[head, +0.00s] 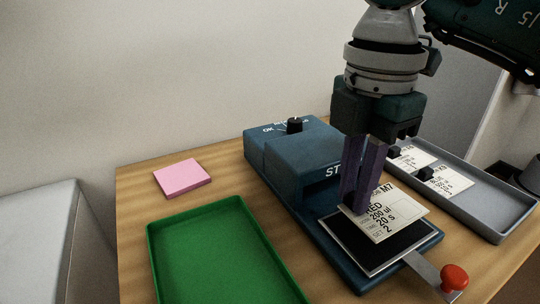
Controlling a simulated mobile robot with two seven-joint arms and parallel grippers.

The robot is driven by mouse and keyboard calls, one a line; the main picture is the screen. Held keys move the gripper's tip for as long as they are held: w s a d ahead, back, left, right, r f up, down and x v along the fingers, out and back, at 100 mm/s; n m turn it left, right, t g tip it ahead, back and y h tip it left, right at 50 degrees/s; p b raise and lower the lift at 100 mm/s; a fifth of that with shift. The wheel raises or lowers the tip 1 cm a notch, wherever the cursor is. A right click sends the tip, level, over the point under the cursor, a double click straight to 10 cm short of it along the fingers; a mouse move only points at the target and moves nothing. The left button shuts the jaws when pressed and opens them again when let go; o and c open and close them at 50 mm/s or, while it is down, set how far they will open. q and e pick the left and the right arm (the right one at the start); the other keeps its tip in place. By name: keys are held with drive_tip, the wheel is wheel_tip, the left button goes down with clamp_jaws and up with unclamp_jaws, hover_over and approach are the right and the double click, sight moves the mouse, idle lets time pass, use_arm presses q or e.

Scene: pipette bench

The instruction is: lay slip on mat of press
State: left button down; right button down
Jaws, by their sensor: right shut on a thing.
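My right gripper (360,204) comes down from above on purple fingers and is shut on the edge of a white slip (394,218). The slip is printed with M7, RED, 200 ul and 20 s. It is over the black mat (368,248) of the blue press (290,166) and covers the mat's back part. Whether the slip touches the mat or hovers just above it I cannot tell. The fingers hide the slip's back left edge and part of the press's front. My left gripper is not in view.
A grey tray (485,215) at the right holds white slips (448,180) with black blocks on them. A lever with a red knob (455,277) sticks out at the press's front. A green tray (215,250) and a pink pad (182,178) are at the left.

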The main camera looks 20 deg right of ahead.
wheel_tip(320, 180, down, 3)
drive_tip(key=shift+r, duration=0.2)
drive_tip(key=shift+f, duration=0.15)
drive_tip(key=c, duration=0.8)
unclamp_jaws()
drive_tip(key=shift+c, duration=0.2)
